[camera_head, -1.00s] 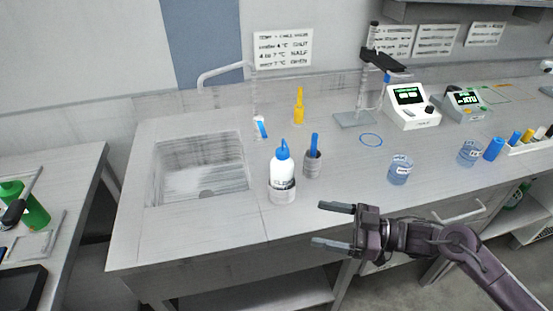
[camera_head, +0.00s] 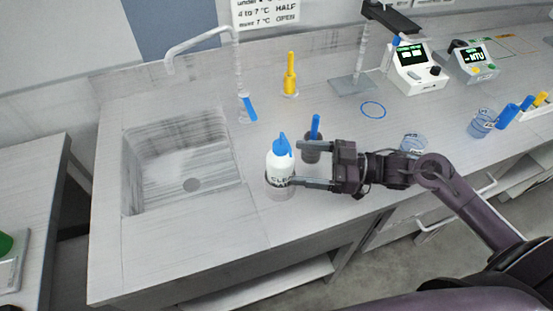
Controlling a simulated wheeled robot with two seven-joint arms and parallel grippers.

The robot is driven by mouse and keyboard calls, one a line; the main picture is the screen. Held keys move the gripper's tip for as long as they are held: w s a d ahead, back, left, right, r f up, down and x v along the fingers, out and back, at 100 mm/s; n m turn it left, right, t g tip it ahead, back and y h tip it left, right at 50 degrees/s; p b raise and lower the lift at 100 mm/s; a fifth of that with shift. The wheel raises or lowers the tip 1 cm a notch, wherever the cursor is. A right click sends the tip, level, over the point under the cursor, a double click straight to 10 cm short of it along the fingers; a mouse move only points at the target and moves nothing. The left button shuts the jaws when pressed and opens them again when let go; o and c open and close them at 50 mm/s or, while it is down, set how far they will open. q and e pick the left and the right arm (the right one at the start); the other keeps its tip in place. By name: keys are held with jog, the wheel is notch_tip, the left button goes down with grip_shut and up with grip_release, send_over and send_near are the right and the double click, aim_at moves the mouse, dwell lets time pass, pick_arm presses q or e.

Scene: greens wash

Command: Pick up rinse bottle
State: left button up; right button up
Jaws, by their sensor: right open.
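The rinse bottle (camera_head: 279,163) is white with a blue cap and spout and dark lettering on its label. It stands upright on the counter to the right of the sink. My right gripper (camera_head: 296,164) is open and points left, with its fingertips at the bottle's right side. The near finger overlaps the lower label in the picture; I cannot tell whether it touches. The far finger is in front of a grey cup (camera_head: 312,154) holding a blue-handled item. My left gripper is not in view.
The sink (camera_head: 150,190) and its tap (camera_head: 237,70) lie to the left. A beaker (camera_head: 412,145) is partly behind my right arm. Meters (camera_head: 418,72) stand at the back right. The counter in front of the sink is clear.

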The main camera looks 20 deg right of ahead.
aim_at(272, 158)
jog(key=p+x, duration=0.1)
jog(key=x, duration=0.3)
jog(key=r+p+x, duration=0.1)
jog(key=x, duration=0.2)
jog(key=shift+a+p, duration=0.1)
jog(key=shift+p, duration=0.25)
jog(key=shift+a+f, duration=0.1)
jog(key=shift+a, duration=0.15)
jog(key=shift+c, duration=0.3)
jog(key=c, duration=1.2)
